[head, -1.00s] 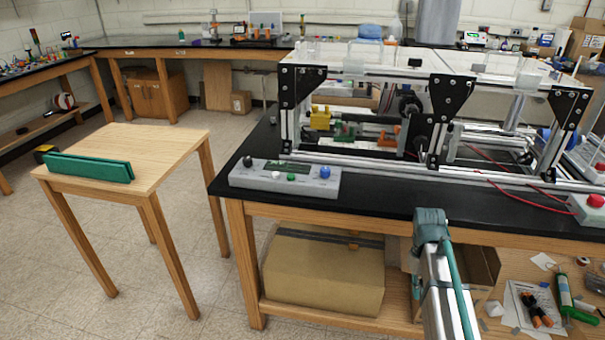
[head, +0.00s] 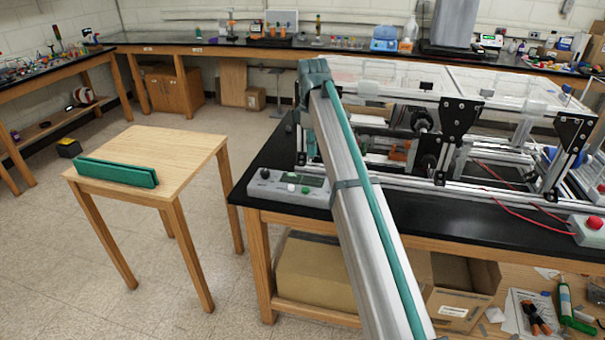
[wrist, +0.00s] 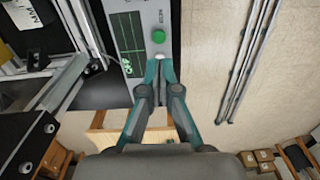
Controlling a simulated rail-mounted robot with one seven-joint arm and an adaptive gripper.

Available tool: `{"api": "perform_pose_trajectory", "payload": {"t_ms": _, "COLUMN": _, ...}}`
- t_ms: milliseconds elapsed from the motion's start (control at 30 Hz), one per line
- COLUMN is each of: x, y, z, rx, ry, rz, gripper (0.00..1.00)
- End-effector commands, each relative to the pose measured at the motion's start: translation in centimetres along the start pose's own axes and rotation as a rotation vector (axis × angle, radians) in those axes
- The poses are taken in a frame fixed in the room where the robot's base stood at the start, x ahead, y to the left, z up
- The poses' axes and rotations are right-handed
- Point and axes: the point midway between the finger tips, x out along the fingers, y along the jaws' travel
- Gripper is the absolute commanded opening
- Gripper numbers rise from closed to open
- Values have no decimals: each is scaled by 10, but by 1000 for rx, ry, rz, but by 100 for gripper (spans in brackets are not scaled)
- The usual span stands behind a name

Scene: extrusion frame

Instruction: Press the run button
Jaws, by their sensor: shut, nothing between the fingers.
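The grey control box (head: 262,187) sits at the left front of the black bench, partly behind my arm in the head view. On it are a black knob (head: 265,174), a white button (head: 291,187) and a green button (head: 305,189). I cannot read which button is marked run. My gripper (wrist: 160,70) is shut and empty, its tips over the box beside the white spot. Contact cannot be judged. The head view hides the fingers.
The extrusion frame (head: 455,125) stands on the bench right of the box. A red button box (head: 592,228) is at the bench's right edge. A small wooden table (head: 200,155) with a green holder (head: 115,172) stands left, with open floor around it.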

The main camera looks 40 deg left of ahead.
Motion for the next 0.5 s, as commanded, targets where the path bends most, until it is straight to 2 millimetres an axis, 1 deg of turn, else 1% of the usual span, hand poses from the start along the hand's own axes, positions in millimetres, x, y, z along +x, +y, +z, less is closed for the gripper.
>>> {"api": "perform_pose_trajectory", "payload": {"t_ms": 33, "x": -8, "y": 3, "z": -7, "rx": -21, "ry": 3, "rz": 2, "gripper": 0}}
{"api": "perform_pose_trajectory", "payload": {"t_ms": 133, "x": -11, "y": 3, "z": -13, "rx": -43, "ry": 6, "rz": 4, "gripper": 0}}
{"api": "perform_pose_trajectory", "payload": {"t_ms": 500, "x": -9, "y": 2, "z": -12, "rx": -45, "ry": 7, "rz": 4, "gripper": 0}}
